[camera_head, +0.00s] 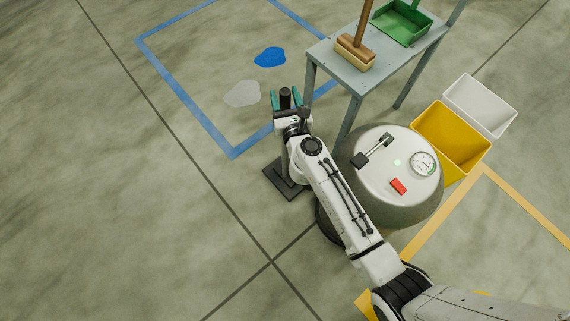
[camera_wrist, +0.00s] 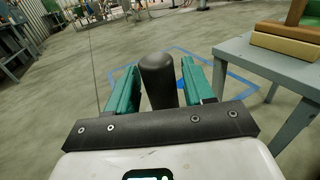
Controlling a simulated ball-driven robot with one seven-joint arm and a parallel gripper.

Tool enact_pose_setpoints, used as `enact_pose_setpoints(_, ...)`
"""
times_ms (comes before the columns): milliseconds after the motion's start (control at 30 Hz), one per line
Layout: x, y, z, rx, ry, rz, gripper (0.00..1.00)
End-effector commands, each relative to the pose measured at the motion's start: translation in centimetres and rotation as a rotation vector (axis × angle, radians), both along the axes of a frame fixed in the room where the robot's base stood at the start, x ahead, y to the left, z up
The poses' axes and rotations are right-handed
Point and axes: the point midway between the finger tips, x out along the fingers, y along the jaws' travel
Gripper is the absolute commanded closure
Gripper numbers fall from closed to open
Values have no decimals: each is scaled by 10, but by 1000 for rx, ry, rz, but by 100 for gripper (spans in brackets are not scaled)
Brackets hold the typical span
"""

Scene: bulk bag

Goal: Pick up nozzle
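A dark, round-topped cylinder, which looks like the nozzle (camera_head: 285,94), stands upright between the teal fingers of my gripper (camera_head: 286,99). In the wrist view the nozzle (camera_wrist: 158,78) is between the two fingers of my gripper (camera_wrist: 160,84), with a narrow gap on the right and a thinner one on the left. The gripper is open around it. The nozzle's lower part is hidden behind the gripper's dark palm plate. A black square floor stand (camera_head: 281,183) is below my arm; whether it carries the nozzle is hidden.
A grey table (camera_head: 375,75) with a brush (camera_head: 354,52) and a green tray (camera_head: 403,20) stands to the right. Yellow (camera_head: 450,135) and white (camera_head: 480,104) bins are beyond. Blue (camera_head: 270,57) and grey (camera_head: 242,94) patches lie on the floor. Open floor is at left.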

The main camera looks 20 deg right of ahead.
Motion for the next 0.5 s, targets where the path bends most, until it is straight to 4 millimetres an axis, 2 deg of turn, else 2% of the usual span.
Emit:
enact_pose_setpoints(67, 0, 0, 0, 0, 0, 0, 56)
enact_pose_setpoints(433, 0, 0, 0, 0, 0, 1, 91)
enact_pose_setpoints(500, 1, 0, 2, -1, -4, 1, 92)
